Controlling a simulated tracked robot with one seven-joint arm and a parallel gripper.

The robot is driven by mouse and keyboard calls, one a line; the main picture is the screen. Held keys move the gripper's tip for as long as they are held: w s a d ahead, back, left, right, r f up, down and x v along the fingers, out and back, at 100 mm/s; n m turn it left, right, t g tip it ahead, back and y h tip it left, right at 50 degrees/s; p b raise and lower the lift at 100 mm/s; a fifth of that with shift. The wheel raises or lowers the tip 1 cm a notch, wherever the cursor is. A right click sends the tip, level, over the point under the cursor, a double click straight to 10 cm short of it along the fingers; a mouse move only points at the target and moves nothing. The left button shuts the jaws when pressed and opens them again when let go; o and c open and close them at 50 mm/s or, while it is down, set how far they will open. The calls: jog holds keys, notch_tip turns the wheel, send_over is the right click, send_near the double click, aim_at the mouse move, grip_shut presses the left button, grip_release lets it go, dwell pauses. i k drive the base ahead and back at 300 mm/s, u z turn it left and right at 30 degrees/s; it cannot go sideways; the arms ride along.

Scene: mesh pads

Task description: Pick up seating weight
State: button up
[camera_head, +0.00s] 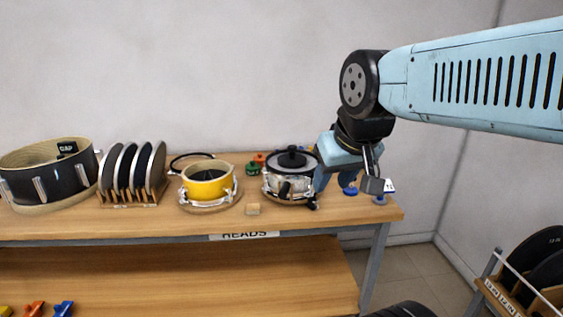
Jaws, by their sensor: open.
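A black disc with a knob on top (291,158), which looks like the seating weight, lies on a small silver drum (287,184) at the right part of the table. My gripper (347,186) is open and points down over the table's right end, to the right of that drum. Its jaws look empty, and the disc is outside them. Small blue round pieces (350,191) show near the fingertips; whether the fingers touch anything there I cannot tell.
A yellow drum (207,184), a rack of upright discs (132,170) and a large black drum (46,176) stand left on the wooden table (150,224). A disc rack (528,285) stands at lower right.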

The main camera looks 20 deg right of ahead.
aim_at(291, 160)
jog(key=u, duration=0.1)
jog(key=i, duration=1)
jog(key=z, duration=0.1)
